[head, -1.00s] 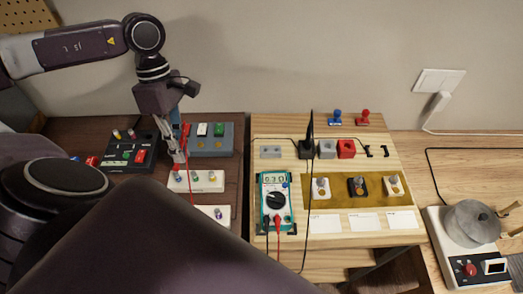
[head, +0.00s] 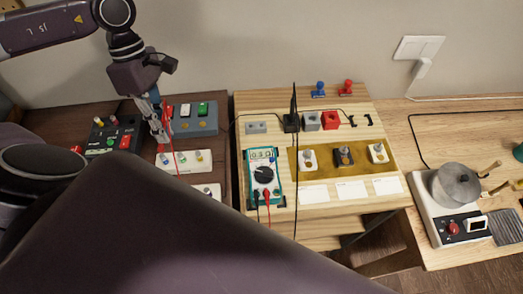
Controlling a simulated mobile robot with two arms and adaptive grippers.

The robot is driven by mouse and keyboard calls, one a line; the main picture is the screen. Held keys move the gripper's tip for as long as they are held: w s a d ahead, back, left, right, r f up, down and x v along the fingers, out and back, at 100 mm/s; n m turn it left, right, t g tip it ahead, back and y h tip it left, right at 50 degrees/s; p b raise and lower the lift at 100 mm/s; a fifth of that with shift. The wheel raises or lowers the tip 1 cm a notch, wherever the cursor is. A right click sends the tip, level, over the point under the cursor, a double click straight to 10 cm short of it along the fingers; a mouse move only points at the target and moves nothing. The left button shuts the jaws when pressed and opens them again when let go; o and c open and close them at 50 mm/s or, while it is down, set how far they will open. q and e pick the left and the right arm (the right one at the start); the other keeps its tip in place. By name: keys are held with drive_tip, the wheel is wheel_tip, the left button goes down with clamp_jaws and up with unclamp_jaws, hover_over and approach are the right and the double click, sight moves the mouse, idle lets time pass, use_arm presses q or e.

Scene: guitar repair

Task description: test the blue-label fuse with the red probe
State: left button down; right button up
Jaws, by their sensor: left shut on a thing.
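My left gripper (head: 160,135) is shut on a slim red probe (head: 165,108), above the back edge of a white strip (head: 178,168). A thin red lead hangs below it. Small fuse-like pieces with coloured bands stand on the strip; their label colours are too small to read surely. A second white strip (head: 208,190) carries a piece with a blue-purple mark (head: 206,191), partly cut off by my arm. The teal multimeter (head: 276,186) lies on the light wooden board, with red and black plugs in its lower end. My right gripper is out of view.
A grey box (head: 205,124) with white and green switches stands behind the gripper, and a black box (head: 100,140) to its left. A mustard mat (head: 327,168) bears several metal-topped blocks. My dark arm covers the lower front.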

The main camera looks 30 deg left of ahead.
use_arm(q)
drive_tip(key=shift+r+p, duration=1.35)
drive_tip(key=shift+r, duration=1.3)
drive_tip(key=shift+d+f, duration=0.1)
